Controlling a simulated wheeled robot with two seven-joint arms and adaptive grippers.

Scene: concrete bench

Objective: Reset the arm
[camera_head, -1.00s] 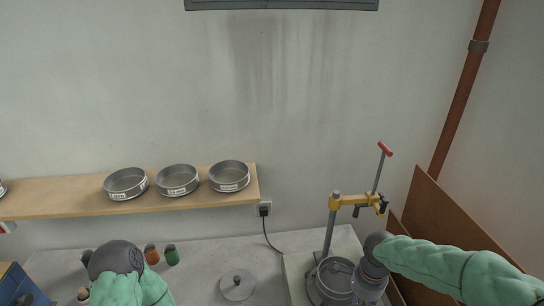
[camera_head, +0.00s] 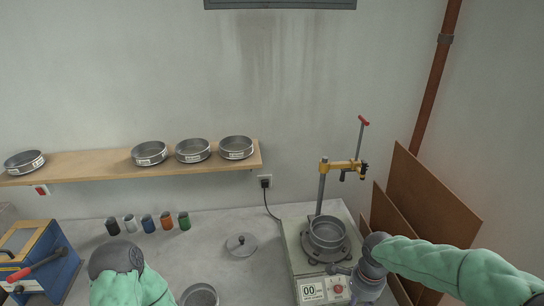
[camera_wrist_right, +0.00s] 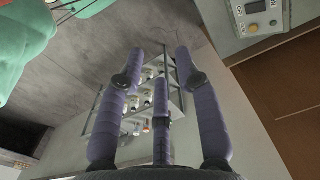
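My right arm (camera_head: 440,265) comes in from the right in the head view, its wrist in front of the sieve shaker's right side. My right gripper (camera_wrist_right: 160,57) fills the middle of the right wrist view, with its purple fingers spread apart and nothing held between them. My left arm (camera_head: 125,280) shows at the bottom left of the head view as a green sleeve with a grey joint. Its gripper does not show.
The sieve shaker (camera_head: 328,232) stands on the bench with a sieve pan on it. A round lid (camera_head: 241,245), several coloured jars, another pan (camera_head: 200,296) and a blue device (camera_head: 40,262) share the bench. Sieves line the wall shelf (camera_head: 90,164). Brown boards (camera_head: 430,195) lean at right.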

